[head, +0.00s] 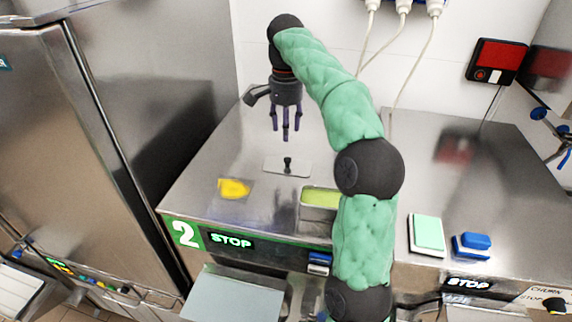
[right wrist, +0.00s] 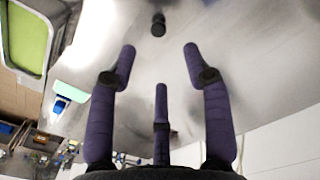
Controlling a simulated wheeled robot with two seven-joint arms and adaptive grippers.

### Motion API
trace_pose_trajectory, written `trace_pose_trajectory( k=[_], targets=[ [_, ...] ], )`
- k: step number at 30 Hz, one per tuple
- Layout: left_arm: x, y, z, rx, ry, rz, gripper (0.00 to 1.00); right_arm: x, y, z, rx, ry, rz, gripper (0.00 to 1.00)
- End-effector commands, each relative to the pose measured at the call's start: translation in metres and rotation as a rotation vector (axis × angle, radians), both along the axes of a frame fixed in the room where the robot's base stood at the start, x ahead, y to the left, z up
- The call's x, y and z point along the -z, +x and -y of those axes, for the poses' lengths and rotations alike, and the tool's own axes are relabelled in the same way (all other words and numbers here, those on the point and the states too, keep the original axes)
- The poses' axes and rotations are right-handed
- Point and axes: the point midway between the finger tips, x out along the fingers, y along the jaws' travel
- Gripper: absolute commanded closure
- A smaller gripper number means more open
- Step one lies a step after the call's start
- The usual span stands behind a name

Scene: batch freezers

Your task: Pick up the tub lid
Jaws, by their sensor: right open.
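The tub lid (head: 272,166) is a flat grey plate with a black upright knob (head: 288,163), lying on the steel top of the left machine. My right gripper (head: 286,138) is open and empty, with its purple fingers pointing down above the lid, apart from it. In the right wrist view the knob (right wrist: 158,24) shows beyond the spread fingertips (right wrist: 160,60); the plate's edges are hard to make out there. My left gripper is in neither view.
An open steel tub (head: 318,213) with pale green contents sits right of the lid, near my right arm. A yellow patch (head: 234,188) lies on the left. A green-topped block (head: 427,232) and a blue item (head: 473,243) stand on the right machine.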

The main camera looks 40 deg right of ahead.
Motion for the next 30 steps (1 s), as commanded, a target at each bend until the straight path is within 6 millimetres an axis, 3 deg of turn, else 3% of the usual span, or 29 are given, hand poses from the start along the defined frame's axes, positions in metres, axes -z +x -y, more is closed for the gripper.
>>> trace_pose_trajectory(
  k=[9,17,25,30],
  targets=[
    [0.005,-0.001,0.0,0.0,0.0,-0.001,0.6,0.043,-0.001,0.001,0.001,0.0,-0.004,0.5],
    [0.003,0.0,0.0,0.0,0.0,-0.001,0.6,0.058,-0.001,0.001,0.001,0.001,-0.003,0.5],
    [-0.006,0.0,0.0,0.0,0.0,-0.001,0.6,0.092,0.0,0.002,0.001,0.002,-0.004,0.5],
    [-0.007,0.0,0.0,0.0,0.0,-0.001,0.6,0.104,0.0,0.002,0.001,0.001,-0.001,0.5]
  ],
)
